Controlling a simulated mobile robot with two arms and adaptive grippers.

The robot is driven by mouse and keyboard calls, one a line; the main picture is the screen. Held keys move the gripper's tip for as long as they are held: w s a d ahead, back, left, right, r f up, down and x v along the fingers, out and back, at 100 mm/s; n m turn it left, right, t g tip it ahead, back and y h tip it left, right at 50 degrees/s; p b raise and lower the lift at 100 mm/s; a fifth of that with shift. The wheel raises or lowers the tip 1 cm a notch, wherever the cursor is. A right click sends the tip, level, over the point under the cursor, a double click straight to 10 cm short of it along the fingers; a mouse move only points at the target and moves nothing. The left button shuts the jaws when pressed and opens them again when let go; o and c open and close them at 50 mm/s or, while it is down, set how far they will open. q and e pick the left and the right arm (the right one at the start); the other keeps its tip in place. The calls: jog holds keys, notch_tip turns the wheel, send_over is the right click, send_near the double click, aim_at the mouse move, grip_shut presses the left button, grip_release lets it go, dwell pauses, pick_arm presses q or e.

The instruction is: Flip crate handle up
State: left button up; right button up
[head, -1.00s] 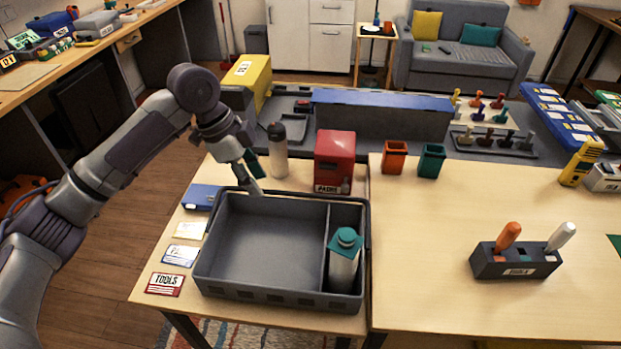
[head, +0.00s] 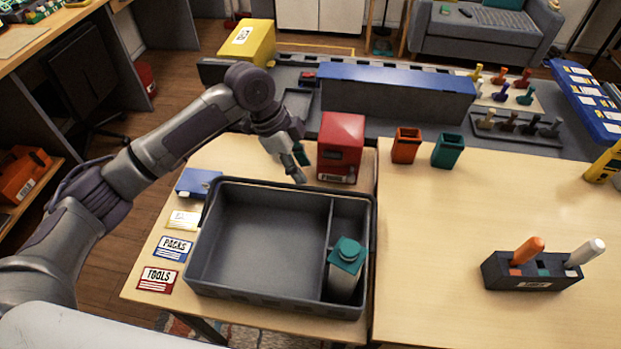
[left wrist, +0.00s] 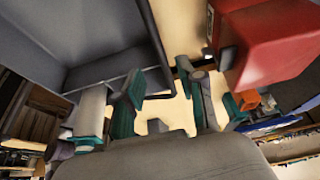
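The grey crate (head: 262,296) stands on the near left table, with a divider and a narrow right compartment. My left gripper (head: 300,165) is above and just behind the back rim, in front of the red box. In the left wrist view its fingers (left wrist: 165,105) are apart with nothing between them, beside the crate wall (left wrist: 120,40). My right gripper is not in view.
The red box (head: 341,145) stands close behind the crate. An orange bin (head: 405,146) and a teal bin (head: 447,151) stand to its right. Label cards and a blue box (head: 198,182) lie left of the crate. The right table is clear around the tool holder (head: 530,271).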

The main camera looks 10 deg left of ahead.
aim_at(313, 188)
pick_arm(q)
jog(key=x, duration=0.4)
jog(key=shift+d+f, duration=0.15)
jog(key=shift+f, duration=0.1)
jog(key=shift+d+f+p, duration=0.2)
jog(key=shift+f+p, duration=0.1)
jog(key=shift+f, duration=0.4)
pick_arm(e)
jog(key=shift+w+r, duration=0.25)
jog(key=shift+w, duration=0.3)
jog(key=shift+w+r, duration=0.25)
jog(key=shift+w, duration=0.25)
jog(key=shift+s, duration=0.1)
pick_arm(q)
jog(key=shift+c, duration=0.4)
grip_shut()
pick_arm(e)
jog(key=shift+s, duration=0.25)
